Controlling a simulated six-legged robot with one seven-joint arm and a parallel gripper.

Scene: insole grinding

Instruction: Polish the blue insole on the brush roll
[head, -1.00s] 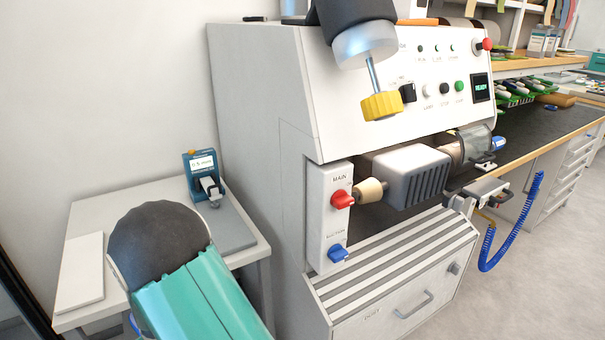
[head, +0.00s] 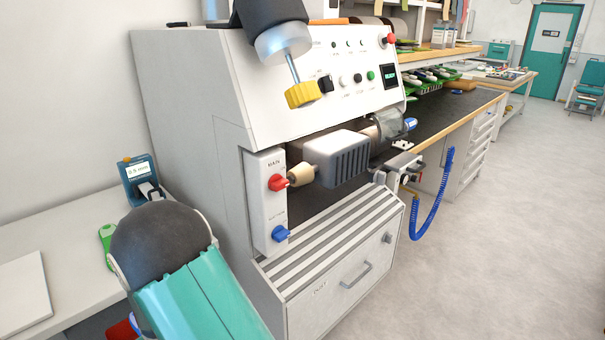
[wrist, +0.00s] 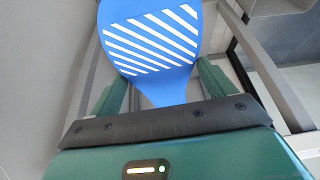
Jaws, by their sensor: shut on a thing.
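The blue insole (wrist: 172,85) shows in the wrist view, with slanted white stripes across its middle. My gripper (wrist: 160,88) is shut on the narrower part of it, with a green finger on each side. The insole's far end runs out of the top of the picture. The grinding machine (head: 225,110) stands in the middle of the head view. A brownish roll (head: 390,124) sits under a clear cover at its right, and a tan tapered spindle end (head: 301,175) is nearer. I cannot tell which is the brush roll.
The machine's red MAIN switch (head: 278,182) and blue switch (head: 280,233) are on its front left. A white side table (head: 75,205) with a blue device (head: 138,178) stands left. A blue coiled hose (head: 432,205) hangs right. The floor (head: 500,240) on the right is clear.

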